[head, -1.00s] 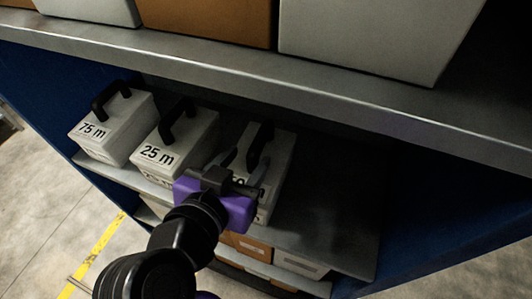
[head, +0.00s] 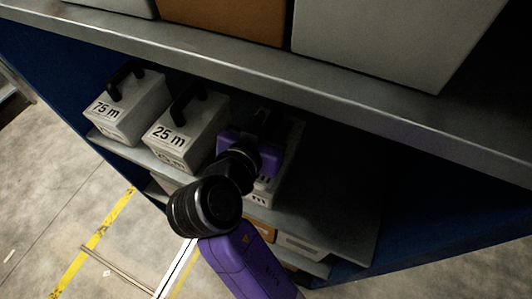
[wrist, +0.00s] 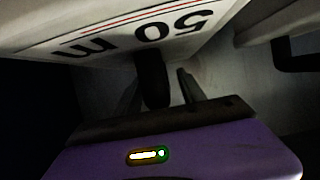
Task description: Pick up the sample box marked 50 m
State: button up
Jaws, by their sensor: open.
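The sample box marked 50 m (head: 290,155) is pale grey and stands upright on the middle shelf, right of two like boxes. In the wrist view the label "50 m" shows upside down on the box (wrist: 215,42). My gripper's two dark fingers (wrist: 161,90) are apart there, and the box's black handle (wrist: 152,78) appears between them. I cannot tell whether either finger touches it.
The box marked 25 m (head: 185,130) stands just left, and the box marked 75 m (head: 130,105) is farther left, both with black handles. The upper shelf edge (head: 300,78) overhangs close above. The shelf is bare to the right (head: 345,190). More boxes are above and below.

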grip_shut()
jog(key=shift+a+r, duration=0.1)
jog(key=shift+r, duration=0.05)
dwell(1.1)
